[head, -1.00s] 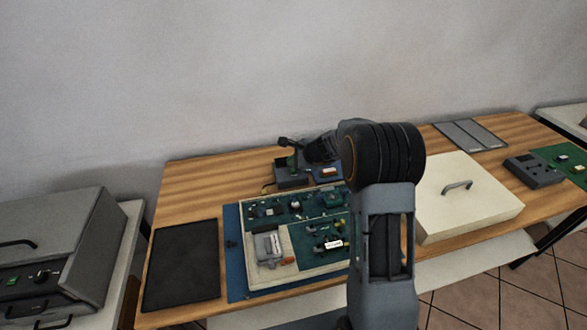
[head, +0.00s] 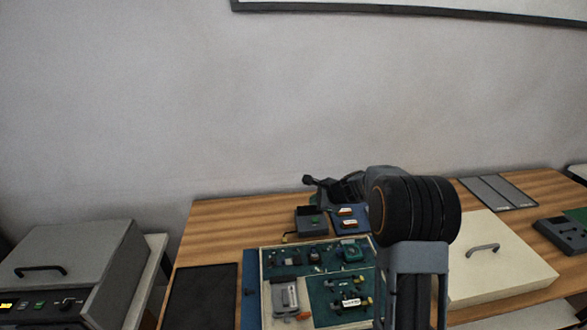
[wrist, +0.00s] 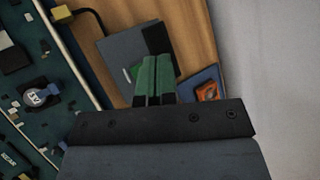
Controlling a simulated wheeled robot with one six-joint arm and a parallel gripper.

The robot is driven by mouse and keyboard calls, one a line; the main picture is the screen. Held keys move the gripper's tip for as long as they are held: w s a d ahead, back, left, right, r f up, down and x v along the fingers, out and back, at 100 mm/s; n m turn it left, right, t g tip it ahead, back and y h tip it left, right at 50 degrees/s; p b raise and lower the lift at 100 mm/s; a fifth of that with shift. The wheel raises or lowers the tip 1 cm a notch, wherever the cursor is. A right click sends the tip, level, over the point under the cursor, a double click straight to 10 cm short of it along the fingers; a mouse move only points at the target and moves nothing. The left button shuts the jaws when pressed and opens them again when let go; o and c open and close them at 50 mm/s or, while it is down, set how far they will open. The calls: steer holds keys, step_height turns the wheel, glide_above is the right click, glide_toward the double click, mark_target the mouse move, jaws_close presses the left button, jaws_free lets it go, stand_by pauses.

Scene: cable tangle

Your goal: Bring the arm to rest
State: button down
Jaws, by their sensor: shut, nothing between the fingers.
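My gripper (head: 317,197) is above the back of the wooden table, in front of the wall, with nothing in its fingers. In the wrist view its green fingers (wrist: 154,76) are together, above a grey box (wrist: 132,52) and beside a small blue mat (wrist: 203,83) with an orange part on it. My arm reaches in from the lower right of the head view, bent at a large black joint, and hides part of the table. How far the fingertips are above the box I cannot tell.
A cream-rimmed tray of green boards (head: 260,272) lies in front, with a black mat (head: 201,296) to its left. A cream lidded box (head: 512,268) is right of my arm. A grey cased device (head: 85,260) stands far left. Bare wood (head: 235,225) shows back left.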

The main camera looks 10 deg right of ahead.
steer(key=shift+s+n, duration=0.1)
steer(key=shift+n, duration=0.2)
steer(key=s+n+g, duration=0.1)
steer(key=s+n, duration=0.1)
steer(key=s, duration=0.1)
steer(key=s+f+n+g, duration=0.1)
steer(key=s+n, duration=0.1)
steer(key=s, duration=0.1)
steer(key=s+f+n+g+h, duration=0.1)
steer(key=s+n, duration=0.1)
steer(key=shift+s+a+f+g, duration=0.25)
steer(key=shift+s+a+g, duration=0.05)
steer(key=shift+s+a, duration=0.1)
steer(key=s+r+n+h, duration=0.2)
steer(key=s+r+n, duration=0.3)
steer(key=s, duration=0.6)
steer(key=s+r+n+h, duration=0.3)
steer(key=s+r+n, duration=0.3)
steer(key=s, duration=0.5)
steer(key=shift+s+d+n, duration=0.15)
steer(key=shift+d+n, duration=0.1)
steer(key=shift+n, duration=0.35)
steer(key=c, duration=1.8)
jaws_free()
